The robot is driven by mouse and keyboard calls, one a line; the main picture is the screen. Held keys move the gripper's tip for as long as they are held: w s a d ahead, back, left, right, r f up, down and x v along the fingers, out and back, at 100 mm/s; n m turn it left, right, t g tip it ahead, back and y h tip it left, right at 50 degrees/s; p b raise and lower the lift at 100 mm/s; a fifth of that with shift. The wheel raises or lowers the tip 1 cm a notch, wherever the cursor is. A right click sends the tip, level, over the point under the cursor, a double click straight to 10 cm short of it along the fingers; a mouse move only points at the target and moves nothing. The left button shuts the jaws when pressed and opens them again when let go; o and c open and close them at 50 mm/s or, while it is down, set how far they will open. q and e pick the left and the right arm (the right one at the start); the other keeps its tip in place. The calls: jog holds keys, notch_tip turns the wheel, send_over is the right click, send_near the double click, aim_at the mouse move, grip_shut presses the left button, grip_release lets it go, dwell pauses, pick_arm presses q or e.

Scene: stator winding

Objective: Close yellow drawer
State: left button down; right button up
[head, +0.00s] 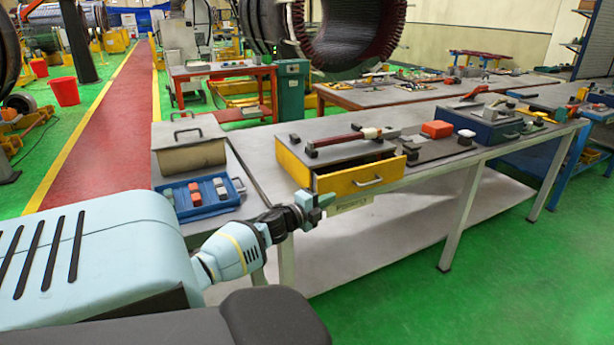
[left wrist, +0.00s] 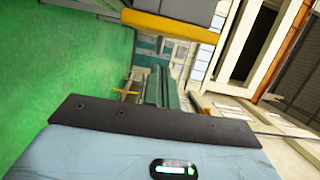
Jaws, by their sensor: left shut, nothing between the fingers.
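The yellow drawer (head: 358,178) stands partly pulled out of the yellow cabinet (head: 291,163) on the grey workbench. My left gripper (head: 320,204) is shut and empty, just in front of the left end of the drawer front and slightly low. I cannot tell whether it touches the drawer. In the left wrist view a yellow bar (left wrist: 170,27) crosses the top, probably the drawer front. My right gripper is not in view.
A tool with a red-brown handle (head: 338,140) lies on the cabinet top. A blue tray (head: 206,208) with small blocks and a beige lidded box (head: 190,156) are to the left. A dark blue case (head: 483,130) is to the right. Green floor in front is clear.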

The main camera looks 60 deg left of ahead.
pick_arm(q)
jog(key=s+d, duration=0.2)
jog(key=s, duration=0.8)
jog(key=shift+d, duration=0.2)
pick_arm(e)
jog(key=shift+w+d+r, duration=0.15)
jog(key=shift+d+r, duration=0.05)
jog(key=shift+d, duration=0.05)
